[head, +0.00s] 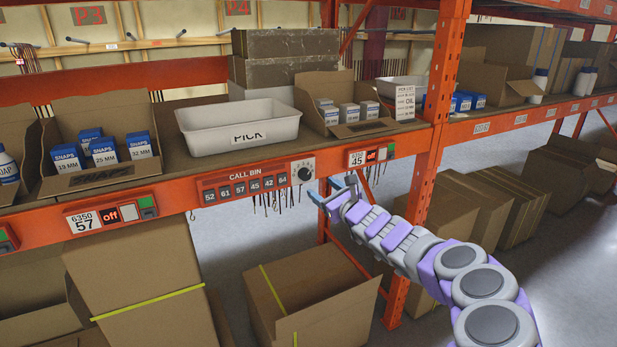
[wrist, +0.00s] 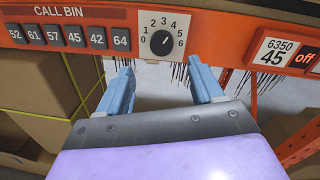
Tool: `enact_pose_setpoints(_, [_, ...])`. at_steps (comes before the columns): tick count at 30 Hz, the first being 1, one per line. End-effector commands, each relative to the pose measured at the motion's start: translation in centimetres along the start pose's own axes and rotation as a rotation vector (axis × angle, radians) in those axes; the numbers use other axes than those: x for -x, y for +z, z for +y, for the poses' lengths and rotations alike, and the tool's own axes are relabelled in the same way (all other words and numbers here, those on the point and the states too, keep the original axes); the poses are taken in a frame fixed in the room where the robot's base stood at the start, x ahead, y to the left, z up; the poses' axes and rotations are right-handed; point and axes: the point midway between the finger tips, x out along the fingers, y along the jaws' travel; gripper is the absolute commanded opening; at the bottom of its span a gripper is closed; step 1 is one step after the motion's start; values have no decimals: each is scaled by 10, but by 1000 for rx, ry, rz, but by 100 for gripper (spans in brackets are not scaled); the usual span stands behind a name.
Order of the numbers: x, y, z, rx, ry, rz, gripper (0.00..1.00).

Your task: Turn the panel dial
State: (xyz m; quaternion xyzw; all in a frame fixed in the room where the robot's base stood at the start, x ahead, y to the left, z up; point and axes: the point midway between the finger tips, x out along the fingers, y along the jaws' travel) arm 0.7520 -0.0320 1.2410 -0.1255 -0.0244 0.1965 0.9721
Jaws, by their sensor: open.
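The panel dial is a black knob (wrist: 161,42) on a white plate numbered 0 to 6, mounted on the orange shelf beam. It also shows in the head view (head: 304,173), at the right end of the CALL BIN panel (head: 244,187). The knob's white pointer mark is small, and its exact setting is hard to tell. My gripper (head: 333,192) has blue fingers and is open and empty. In the wrist view, the fingertips (wrist: 165,78) are spread apart just below the dial plate, not touching the knob. The dial is fully visible between and above them.
A white PICK tray (head: 190,139) stands on the shelf above the panel. A number 45 label and switch unit (head: 370,156) sits right of the dial. An orange rack post (head: 436,110) rises farther right. Open cardboard boxes (head: 300,290) stand below the beam, with dark strands hanging beneath it.

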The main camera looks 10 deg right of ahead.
Motion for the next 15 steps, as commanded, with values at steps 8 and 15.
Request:
enact_pose_setpoints(8, [-32,-1,0,2,1,1,66])
enact_pose_setpoints(15, [-59,-2,1,3,2,3,66])
